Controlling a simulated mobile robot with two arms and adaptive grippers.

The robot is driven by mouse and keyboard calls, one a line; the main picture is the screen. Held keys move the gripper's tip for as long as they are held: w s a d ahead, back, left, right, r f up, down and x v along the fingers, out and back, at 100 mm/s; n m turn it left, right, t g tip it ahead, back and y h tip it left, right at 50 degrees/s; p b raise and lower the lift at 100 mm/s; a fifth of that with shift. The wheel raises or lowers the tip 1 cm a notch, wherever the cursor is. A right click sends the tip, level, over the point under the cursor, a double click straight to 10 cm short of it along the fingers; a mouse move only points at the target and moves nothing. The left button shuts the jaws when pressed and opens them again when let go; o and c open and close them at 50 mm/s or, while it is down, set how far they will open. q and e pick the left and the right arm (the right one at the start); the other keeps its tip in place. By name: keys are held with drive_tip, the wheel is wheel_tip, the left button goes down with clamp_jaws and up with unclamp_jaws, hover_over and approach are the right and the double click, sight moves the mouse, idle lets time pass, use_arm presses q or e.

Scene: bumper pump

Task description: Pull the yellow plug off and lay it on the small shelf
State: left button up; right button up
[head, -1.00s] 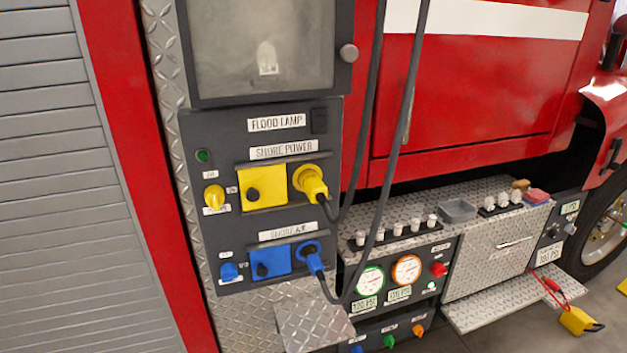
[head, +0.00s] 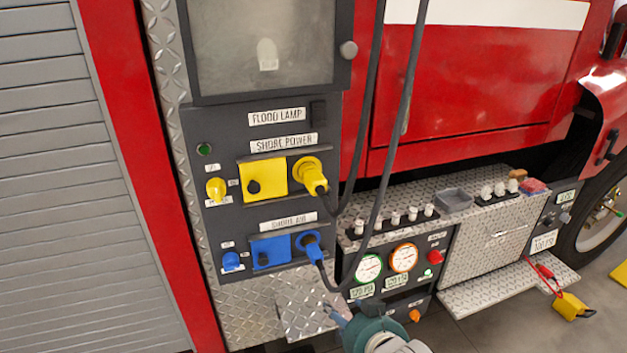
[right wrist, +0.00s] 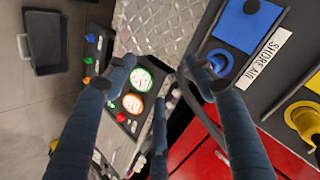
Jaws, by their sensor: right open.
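The yellow plug (head: 312,178) sits in the right-hand yellow socket under the SHORE POWER label, with a dark cable hanging from it. It also shows at the right edge of the right wrist view (right wrist: 304,124). The small shelf (head: 300,308) is a diamond-plate ledge below the panel; part of it shows in the right wrist view (right wrist: 150,35). My right gripper (head: 338,318) is at the bottom of the head view, below the plug and beside the shelf. In the right wrist view its fingers (right wrist: 163,78) are spread and empty. My left gripper is not in view.
A blue plug (head: 312,250) with its own cable sits below the yellow one. Two dark cables (head: 398,110) hang across the space right of the panel. Gauges (head: 403,258) and a diamond-plate deck with a grey tray (head: 454,200) lie to the right.

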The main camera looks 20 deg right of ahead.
sight(320, 188)
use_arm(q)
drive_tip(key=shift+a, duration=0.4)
use_arm(e)
drive_tip(key=w+r+m+t, duration=0.2)
drive_tip(key=w+r+m, duration=0.1)
drive_tip(key=r, duration=0.4)
drive_tip(key=w+r+m+t, duration=0.3)
drive_tip(key=w+r, duration=0.2)
drive_tip(key=r, duration=0.3)
drive_tip(key=w+a+r+m+t, duration=0.1)
drive_tip(key=w+r+m+t, duration=0.1)
drive_tip(key=r, duration=0.6)
drive_tip(key=shift+w+m+y, duration=0.3)
drive_tip(key=shift+w+m, duration=0.5)
drive_tip(key=shift+w, duration=0.25)
drive_tip(key=shift+w, duration=0.1)
drive_tip(key=shift+w, duration=0.65)
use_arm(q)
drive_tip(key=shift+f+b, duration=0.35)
use_arm(e)
drive_tip(key=shift+w+a, duration=0.15)
drive_tip(key=shift+w, duration=3.6)
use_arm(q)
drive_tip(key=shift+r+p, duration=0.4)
